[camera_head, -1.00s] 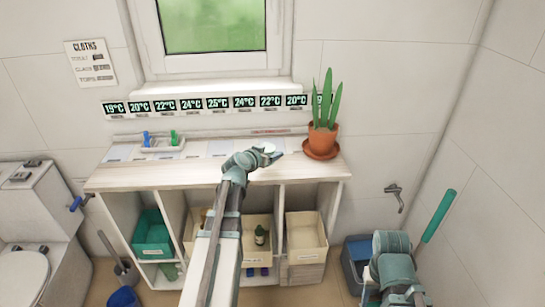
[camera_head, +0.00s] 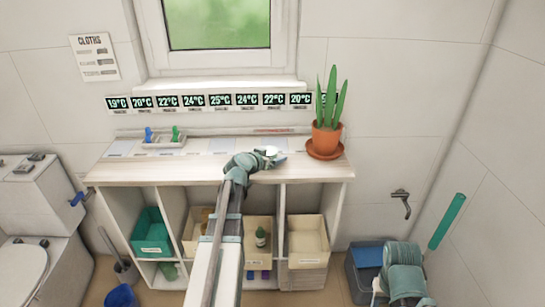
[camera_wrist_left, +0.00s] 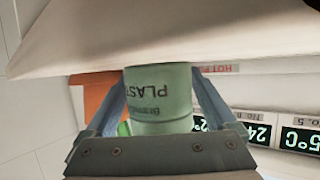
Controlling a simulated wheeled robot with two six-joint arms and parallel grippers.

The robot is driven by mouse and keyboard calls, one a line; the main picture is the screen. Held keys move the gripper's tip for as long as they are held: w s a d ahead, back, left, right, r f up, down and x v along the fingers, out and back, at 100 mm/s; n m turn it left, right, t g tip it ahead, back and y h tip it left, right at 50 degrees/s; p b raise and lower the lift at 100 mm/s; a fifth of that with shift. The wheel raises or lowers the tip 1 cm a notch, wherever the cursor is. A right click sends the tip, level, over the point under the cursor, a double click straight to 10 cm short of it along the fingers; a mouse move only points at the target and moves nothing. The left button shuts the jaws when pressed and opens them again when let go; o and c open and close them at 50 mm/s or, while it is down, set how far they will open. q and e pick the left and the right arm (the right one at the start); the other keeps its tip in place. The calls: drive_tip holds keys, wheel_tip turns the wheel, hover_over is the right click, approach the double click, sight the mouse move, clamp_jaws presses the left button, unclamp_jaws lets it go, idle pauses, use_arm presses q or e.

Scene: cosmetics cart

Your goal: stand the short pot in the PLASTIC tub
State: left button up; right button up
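My left gripper (camera_head: 272,155) is over the right half of the cart's worktop, left of the potted plant. In the left wrist view its two fingers (camera_wrist_left: 160,100) close on both sides of a short green pot (camera_wrist_left: 158,98). The pot's dark label reads in part "PLAST". In the head view only a pale round part of the pot shows at the gripper. Tubs stand in the cart's compartments below: a green one (camera_head: 151,229) at left and cream ones (camera_head: 308,258) further right. Their labels are too small to read.
The worktop (camera_head: 130,172) carries a small tray (camera_head: 165,143) with blue and green items at left and a plant in a terracotta pot (camera_head: 325,140) at right. A dark green bottle (camera_head: 260,237) stands in a middle tub. A grey-blue bin (camera_head: 362,262) stands right of the cart.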

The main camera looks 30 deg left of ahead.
use_arm(q)
drive_tip(key=shift+o, duration=0.3)
drive_tip(key=shift+s+r, duration=0.1)
drive_tip(key=p+v, duration=0.5)
drive_tip(key=v, duration=0.8)
drive_tip(key=shift+s+d+r, duration=0.15)
drive_tip(key=shift+d+r, duration=0.1)
drive_tip(key=shift+d, duration=0.05)
